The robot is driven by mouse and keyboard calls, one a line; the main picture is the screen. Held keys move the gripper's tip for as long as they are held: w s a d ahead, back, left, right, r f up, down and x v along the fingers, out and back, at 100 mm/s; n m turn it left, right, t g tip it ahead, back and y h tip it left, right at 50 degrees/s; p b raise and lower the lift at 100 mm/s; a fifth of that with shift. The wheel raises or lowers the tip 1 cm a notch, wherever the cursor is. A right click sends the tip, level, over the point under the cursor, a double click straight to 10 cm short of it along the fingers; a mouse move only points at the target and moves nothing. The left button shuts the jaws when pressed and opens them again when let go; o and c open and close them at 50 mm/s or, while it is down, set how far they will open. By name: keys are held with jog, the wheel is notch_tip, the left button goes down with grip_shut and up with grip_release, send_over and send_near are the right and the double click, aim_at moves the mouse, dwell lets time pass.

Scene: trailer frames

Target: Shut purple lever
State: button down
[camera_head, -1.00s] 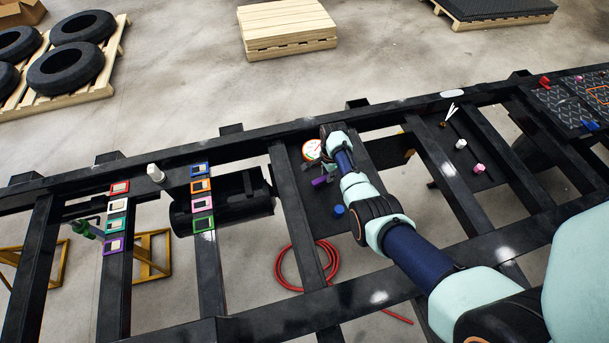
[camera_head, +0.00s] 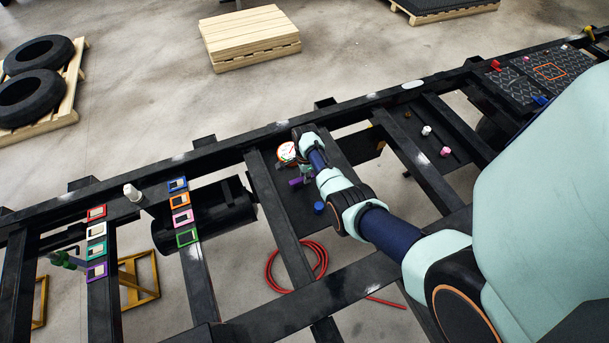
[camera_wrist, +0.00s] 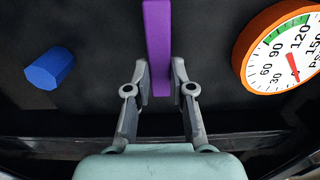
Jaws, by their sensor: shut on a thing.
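The purple lever (camera_wrist: 157,45) stands as a long upright bar in the middle of the wrist view. In the head view it is a small purple piece (camera_head: 296,182) beside my arm's end, partly hidden. My gripper (camera_wrist: 159,75) has a finger on each side of the lever's near end and is shut on it. In the head view the fingers are too small to make out clearly.
A pressure gauge (camera_wrist: 284,48) with an orange rim is right of the lever, and a blue knob (camera_wrist: 50,68) is left. Black frame beams (camera_head: 270,195) surround the panel. A red hose (camera_head: 300,268) lies on the floor below.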

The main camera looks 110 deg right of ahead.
jog(key=c, duration=1)
grip_release()
notch_tip(320, 180, up, 12)
